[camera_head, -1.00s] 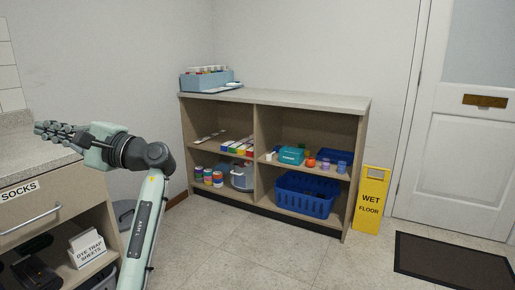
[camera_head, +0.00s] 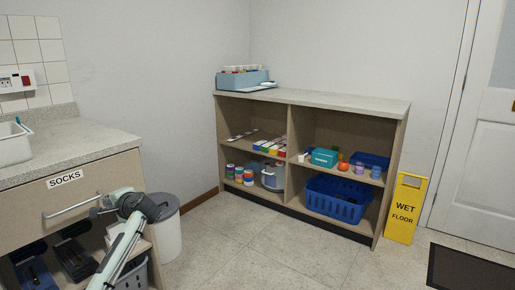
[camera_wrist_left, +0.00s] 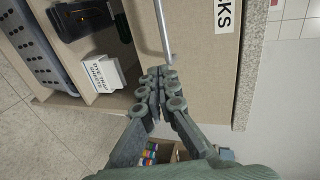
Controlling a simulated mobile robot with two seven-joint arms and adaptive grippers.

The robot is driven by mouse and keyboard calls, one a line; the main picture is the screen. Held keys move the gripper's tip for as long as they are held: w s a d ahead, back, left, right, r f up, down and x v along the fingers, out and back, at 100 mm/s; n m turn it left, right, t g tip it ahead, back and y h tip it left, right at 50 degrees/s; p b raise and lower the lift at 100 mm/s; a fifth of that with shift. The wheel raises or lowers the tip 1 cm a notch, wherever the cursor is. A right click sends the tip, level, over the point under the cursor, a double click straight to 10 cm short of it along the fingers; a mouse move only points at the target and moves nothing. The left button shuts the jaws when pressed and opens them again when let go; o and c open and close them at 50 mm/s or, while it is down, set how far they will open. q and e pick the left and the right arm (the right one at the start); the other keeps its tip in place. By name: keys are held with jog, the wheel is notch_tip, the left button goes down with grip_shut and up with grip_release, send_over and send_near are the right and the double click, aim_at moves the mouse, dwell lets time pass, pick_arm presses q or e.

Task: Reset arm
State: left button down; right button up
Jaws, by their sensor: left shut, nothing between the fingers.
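My left gripper (camera_head: 103,208) is low at the left in the head view, in front of the drawer front marked SOCKS (camera_head: 95,185). It appears small and partly hidden by my own wrist. In the left wrist view the gripper (camera_wrist_left: 157,76) has its fingers together, with nothing between them. The fingertips point toward the drawer front, close to one end of the metal handle (camera_wrist_left: 162,28). I cannot tell whether they touch it. My right gripper is not in view.
A box labelled DYE TRAP SHEETS (camera_wrist_left: 102,75) stands on the shelf below the drawer. A white bin (camera_head: 165,232) stands beside the cabinet. A shelf unit (camera_head: 310,98), a yellow wet floor sign (camera_head: 404,208) and a dark mat (camera_head: 470,268) lie beyond. The middle floor is clear.

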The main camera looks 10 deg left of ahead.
pick_arm(q)
jog(key=w+d+f+n+t+h, duration=0.2)
jog(key=w+d+f+n+h, duration=0.3)
jog(key=d+f+h, duration=0.6)
jog(key=s+d+f+g+y, duration=0.1)
jog(key=s+d+f, duration=0.2)
jog(key=s+f, duration=0.25)
jog(key=s+d+f+g, duration=0.1)
jog(key=s+d+f, duration=0.3)
jog(key=s+f, duration=0.15)
jog(key=s+d+f+g, duration=0.1)
jog(key=s+f, duration=0.4)
jog(key=s, duration=0.5)
jog(key=s+d+f+g+h, duration=0.1)
jog(key=s+d+f, duration=0.3)
jog(key=s, duration=0.7)
jog(key=s+d+f+m+g, duration=0.1)
jog(key=s+d+f, duration=0.2)
jog(key=s+f, duration=0.4)
jog(key=s, duration=0.4)
jog(key=shift+d+g+h, duration=0.25)
jog(key=shift+g+h, duration=0.05)
jog(key=shift+g, duration=0.1)
